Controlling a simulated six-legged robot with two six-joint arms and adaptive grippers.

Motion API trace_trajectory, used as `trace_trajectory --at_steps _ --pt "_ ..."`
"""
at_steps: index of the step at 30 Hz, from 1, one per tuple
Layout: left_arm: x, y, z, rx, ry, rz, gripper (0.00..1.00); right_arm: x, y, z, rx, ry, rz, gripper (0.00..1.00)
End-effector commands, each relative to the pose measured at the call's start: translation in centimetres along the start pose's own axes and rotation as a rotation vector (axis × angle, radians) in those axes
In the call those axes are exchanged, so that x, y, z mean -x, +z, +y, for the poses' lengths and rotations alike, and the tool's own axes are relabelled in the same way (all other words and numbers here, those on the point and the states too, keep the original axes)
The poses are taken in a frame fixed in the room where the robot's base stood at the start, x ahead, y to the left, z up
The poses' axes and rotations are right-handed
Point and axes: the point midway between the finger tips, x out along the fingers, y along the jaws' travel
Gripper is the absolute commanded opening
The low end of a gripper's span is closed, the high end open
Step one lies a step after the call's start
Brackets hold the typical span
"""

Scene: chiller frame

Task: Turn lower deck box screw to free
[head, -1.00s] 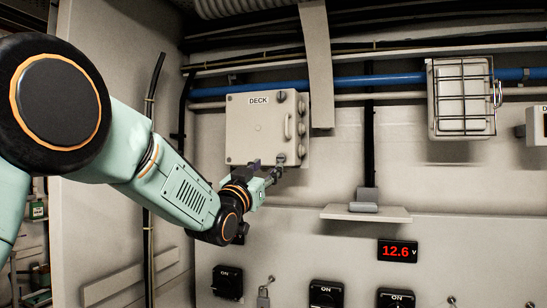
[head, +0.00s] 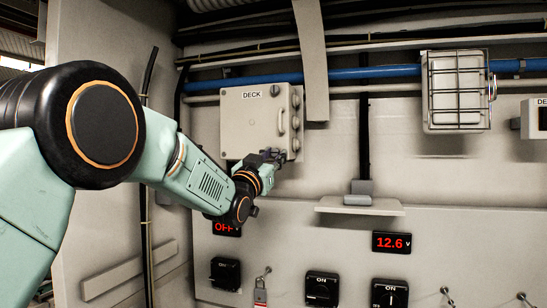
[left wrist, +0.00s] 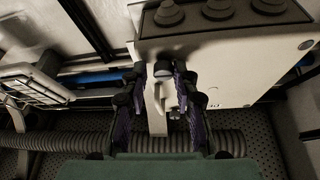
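The grey deck box (head: 245,125), marked DECK, hangs on the wall at the centre-left of the head view. Its pull handle (head: 281,122) is on the right side of its front. My left gripper (head: 272,156) is at the box's lower right corner and covers the lower screw there. In the left wrist view the lower screw (left wrist: 162,68) shows as a grey knob between the two dark fingers of my left gripper (left wrist: 162,85). The fingers stand apart, one on each side; I see no clear contact. My right gripper is not in view.
A caged lamp (head: 456,90) is on the wall to the right.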

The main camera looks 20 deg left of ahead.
Motion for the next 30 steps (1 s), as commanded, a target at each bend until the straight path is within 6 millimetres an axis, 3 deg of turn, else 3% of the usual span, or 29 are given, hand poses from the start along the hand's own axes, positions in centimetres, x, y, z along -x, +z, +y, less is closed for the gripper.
trace_trajectory --at_steps 8,20,30 --pt "0.0 -0.1 0.2 -0.003 0.004 0.002 0.0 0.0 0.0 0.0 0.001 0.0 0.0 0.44" --pt "0.0 0.0 0.3 0.033 -0.01 0.003 0.0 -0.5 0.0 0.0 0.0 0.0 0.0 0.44" --pt "0.1 0.1 0.6 0.246 -0.098 0.013 0.0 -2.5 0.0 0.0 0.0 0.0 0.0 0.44"
